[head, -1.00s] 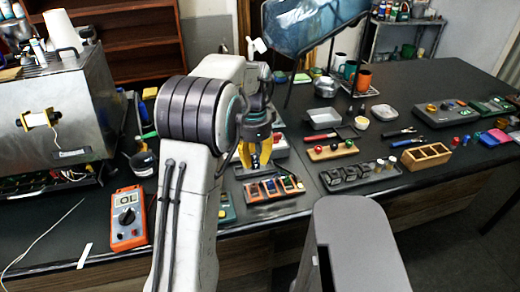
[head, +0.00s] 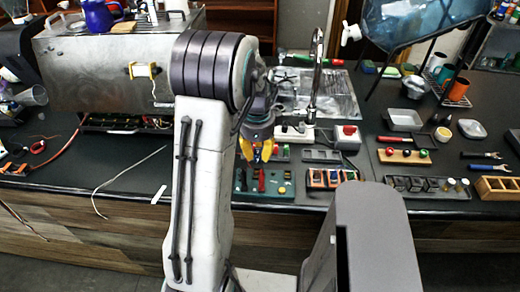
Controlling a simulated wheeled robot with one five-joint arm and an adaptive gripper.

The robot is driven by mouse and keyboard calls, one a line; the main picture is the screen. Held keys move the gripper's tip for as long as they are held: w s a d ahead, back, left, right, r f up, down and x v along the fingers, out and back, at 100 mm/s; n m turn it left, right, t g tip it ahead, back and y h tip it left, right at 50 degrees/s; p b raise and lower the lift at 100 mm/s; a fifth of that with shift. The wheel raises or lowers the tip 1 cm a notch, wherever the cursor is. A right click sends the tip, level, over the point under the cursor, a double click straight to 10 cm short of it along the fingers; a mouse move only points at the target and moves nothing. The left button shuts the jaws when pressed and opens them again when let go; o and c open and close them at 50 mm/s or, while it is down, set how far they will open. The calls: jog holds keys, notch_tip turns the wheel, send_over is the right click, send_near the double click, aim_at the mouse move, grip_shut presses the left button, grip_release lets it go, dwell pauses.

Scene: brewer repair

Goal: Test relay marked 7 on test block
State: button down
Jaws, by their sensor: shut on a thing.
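My gripper (head: 257,153), with yellow fingertips, points down above the bench near its front edge. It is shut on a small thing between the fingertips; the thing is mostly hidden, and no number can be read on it. Just below and right is a green board (head: 281,189) with red and dark parts on it. An orange-brown rack (head: 331,185) with several small coloured blocks stands to its right. I cannot tell which of these is the test block. Relay markings are too small to read.
The steel brewer (head: 90,65) stands back left. A tap (head: 316,80) and sink tray lie behind the gripper. A dark slotted tray (head: 425,190) and a wooden box (head: 495,188) are at right.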

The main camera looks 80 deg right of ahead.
jog(key=shift+f+b, duration=1.2)
jog(key=shift+f, duration=1.4)
jog(key=shift+f+b, duration=0.75)
jog(key=shift+b, duration=0.25)
dwell(1.0)
dwell(1.7)
jog(key=c, duration=1)
grip_release()
jog(key=shift+c, duration=0.2)
jog(key=shift+r, duration=0.1)
